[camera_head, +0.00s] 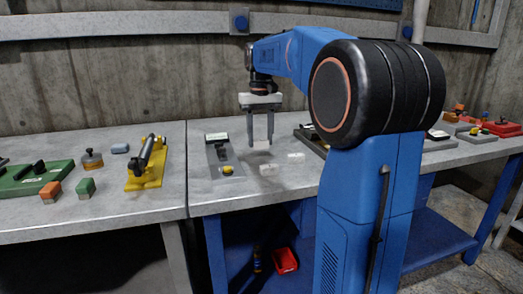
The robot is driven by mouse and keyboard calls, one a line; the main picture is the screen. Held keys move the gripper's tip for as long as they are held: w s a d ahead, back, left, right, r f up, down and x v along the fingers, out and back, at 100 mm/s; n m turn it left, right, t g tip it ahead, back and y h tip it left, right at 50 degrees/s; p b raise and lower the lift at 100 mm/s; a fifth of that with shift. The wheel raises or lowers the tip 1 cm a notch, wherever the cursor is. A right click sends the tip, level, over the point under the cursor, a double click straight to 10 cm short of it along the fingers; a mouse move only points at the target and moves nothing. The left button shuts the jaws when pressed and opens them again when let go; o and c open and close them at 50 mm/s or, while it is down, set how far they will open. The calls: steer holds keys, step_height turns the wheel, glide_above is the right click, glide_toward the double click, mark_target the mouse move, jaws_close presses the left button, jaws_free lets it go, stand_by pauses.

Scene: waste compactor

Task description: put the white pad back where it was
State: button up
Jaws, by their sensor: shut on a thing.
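My gripper (262,141) points down over the right-hand table, near its back-left part. It is shut on a small white pad (262,145) between its fingertips. Whether the pad touches the table or hangs just above it, I cannot tell. Two more pale, flat pieces lie on the table in front of the gripper: one to the right (296,156) and one nearer the front edge (269,167). I cannot tell whether either is a pad or a marked spot.
A grey plate with a yellow knob (228,170) lies just left of the gripper. A dark tray (309,137) is to the right, partly behind my arm. A yellow fixture (146,168) and green block (85,187) stand on the left table (100,218).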

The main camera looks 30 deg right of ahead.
mark_target(260, 148)
steer(key=shift+f, duration=2.05)
steer(key=shift+f, duration=0.15)
steer(key=o, duration=1.2)
steer(key=shift+c, duration=0.2)
step_height(260, 148, up, 12)
steer(key=shift+r, duration=0.15)
